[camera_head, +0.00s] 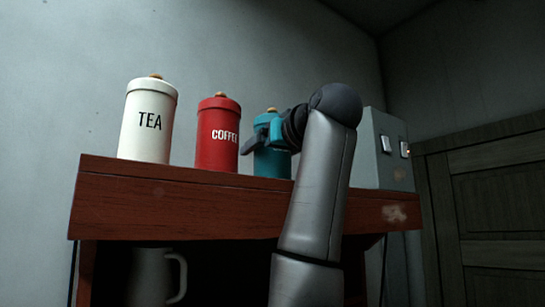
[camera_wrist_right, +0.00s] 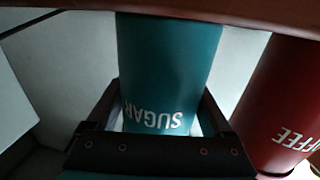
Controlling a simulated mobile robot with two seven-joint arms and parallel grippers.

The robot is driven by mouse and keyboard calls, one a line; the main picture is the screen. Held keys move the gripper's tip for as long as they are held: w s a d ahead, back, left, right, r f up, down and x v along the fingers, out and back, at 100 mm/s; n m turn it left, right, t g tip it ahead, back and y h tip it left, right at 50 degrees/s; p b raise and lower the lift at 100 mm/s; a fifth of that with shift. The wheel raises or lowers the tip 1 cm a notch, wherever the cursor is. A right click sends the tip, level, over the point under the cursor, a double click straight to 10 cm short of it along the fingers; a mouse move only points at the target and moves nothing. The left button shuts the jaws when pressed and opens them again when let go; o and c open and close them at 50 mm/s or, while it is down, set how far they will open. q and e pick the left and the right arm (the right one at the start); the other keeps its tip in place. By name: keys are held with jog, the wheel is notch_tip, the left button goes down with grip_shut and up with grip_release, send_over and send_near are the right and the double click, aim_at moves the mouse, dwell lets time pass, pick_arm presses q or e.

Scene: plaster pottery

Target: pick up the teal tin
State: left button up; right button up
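The teal tin (camera_head: 272,164) stands upright on the red-brown wooden shelf (camera_head: 180,195), partly hidden behind my right gripper (camera_head: 257,140). In the right wrist view the tin (camera_wrist_right: 168,60) shows upside down with the word SUGAR. My right gripper (camera_wrist_right: 160,86) has one dark finger along each side of the tin, and the fingertips lie at its edges. Pale gaps show between tin and fingers nearer the palm. I cannot tell whether the fingertips press on it. My left gripper is not in view.
A red COFFEE tin (camera_head: 217,134) stands left of the teal tin, close by, and a white TEA tin (camera_head: 148,121) farther left. A grey switch box (camera_head: 388,150) is at right. A grey mug (camera_head: 151,277) sits below. A dark wooden door (camera_head: 490,200) is at far right.

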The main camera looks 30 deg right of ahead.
jog(key=c, duration=0.8)
jog(key=shift+r, duration=0.2)
jog(key=shift+r, duration=4.8)
